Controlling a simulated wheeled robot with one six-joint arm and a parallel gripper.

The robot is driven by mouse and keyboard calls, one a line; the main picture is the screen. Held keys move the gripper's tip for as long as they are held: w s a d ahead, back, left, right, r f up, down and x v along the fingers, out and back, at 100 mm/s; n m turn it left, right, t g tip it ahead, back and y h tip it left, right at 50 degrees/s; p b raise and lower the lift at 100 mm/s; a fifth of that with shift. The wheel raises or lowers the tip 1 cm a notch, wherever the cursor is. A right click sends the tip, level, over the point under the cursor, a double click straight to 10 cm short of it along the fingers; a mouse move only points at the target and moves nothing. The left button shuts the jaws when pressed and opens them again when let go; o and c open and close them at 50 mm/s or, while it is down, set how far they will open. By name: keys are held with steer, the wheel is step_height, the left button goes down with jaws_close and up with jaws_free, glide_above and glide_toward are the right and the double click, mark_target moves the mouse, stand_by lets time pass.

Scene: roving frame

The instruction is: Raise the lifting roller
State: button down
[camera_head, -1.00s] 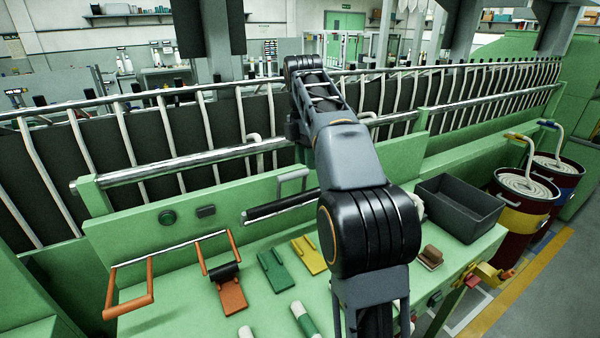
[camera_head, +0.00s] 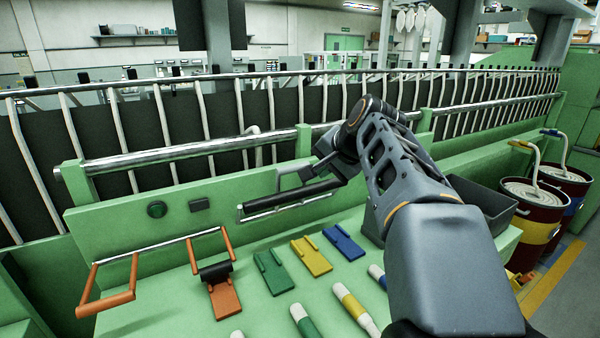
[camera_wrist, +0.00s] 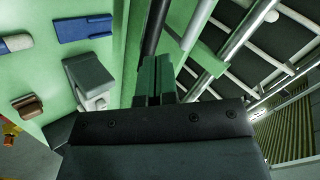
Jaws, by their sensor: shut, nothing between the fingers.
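The lifting roller, a black bar (camera_head: 285,198), lies along the green panel above the bench, with a thin bright rod (camera_head: 290,207) just below it. A grey loop handle (camera_head: 279,181) rises from it. My gripper (camera_head: 318,168) is at the right end of the handle and roller, partly hidden by my own arm. In the wrist view, its shut fingers (camera_wrist: 157,80) point towards the black roller (camera_wrist: 155,28), with nothing between them. Whether they touch the handle or roller, I cannot tell.
An orange frame (camera_head: 108,302) is at left. A dark bin (camera_head: 490,205) and sliver cans (camera_head: 530,215) stand right. A chrome rail (camera_head: 190,152) runs behind.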

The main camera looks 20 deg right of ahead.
steer(key=m, duration=0.2)
steer(key=m+p, duration=0.3)
steer(key=m, duration=0.1)
glide_above(300, 188)
steer(key=shift+t, duration=0.4)
steer(key=shift+w+f, duration=0.1)
steer(key=shift+f, duration=2.7)
steer(key=shift+b, duration=0.3)
